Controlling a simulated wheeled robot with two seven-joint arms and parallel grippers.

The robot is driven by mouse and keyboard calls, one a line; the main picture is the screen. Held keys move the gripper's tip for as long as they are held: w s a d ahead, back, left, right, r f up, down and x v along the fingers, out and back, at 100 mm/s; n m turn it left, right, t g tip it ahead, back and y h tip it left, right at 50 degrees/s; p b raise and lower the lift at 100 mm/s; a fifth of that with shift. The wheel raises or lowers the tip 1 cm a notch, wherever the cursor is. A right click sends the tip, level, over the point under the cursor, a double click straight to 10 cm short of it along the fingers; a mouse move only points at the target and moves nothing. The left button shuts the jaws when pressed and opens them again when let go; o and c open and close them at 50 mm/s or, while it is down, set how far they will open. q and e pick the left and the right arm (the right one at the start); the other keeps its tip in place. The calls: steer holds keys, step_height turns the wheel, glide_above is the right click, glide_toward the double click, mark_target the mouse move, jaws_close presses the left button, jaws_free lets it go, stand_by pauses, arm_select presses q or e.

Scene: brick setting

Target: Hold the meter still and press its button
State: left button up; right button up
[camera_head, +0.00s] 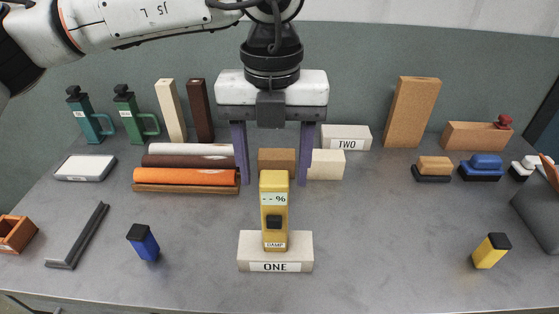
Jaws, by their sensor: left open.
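The yellow meter (274,192), with a small display, a dark button (273,222) and a "DAMP" label, stands upright on or against the pale block marked ONE (275,252) at the front middle of the table. My left gripper (272,182) points down from above, its two purple fingers spread wide on either side of the meter's upper part in the picture. It is open and appears behind the meter, with no visible contact. My right gripper is not in view.
A second pale block marked TWO (346,137) and a brown brick (277,160) stand behind. Rolls (187,176) lie left. A blue item (143,241) and a yellow item (491,250) stand at the front. The grey table (390,235) is clear right of the meter.

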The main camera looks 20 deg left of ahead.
mark_target(274, 208)
arm_select(q)
step_height(274, 208, down, 9)
steer(key=shift+f+p, duration=0.1)
steer(key=shift+p, duration=0.35)
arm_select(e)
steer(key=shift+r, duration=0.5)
arm_select(q)
steer(key=c, duration=1.3)
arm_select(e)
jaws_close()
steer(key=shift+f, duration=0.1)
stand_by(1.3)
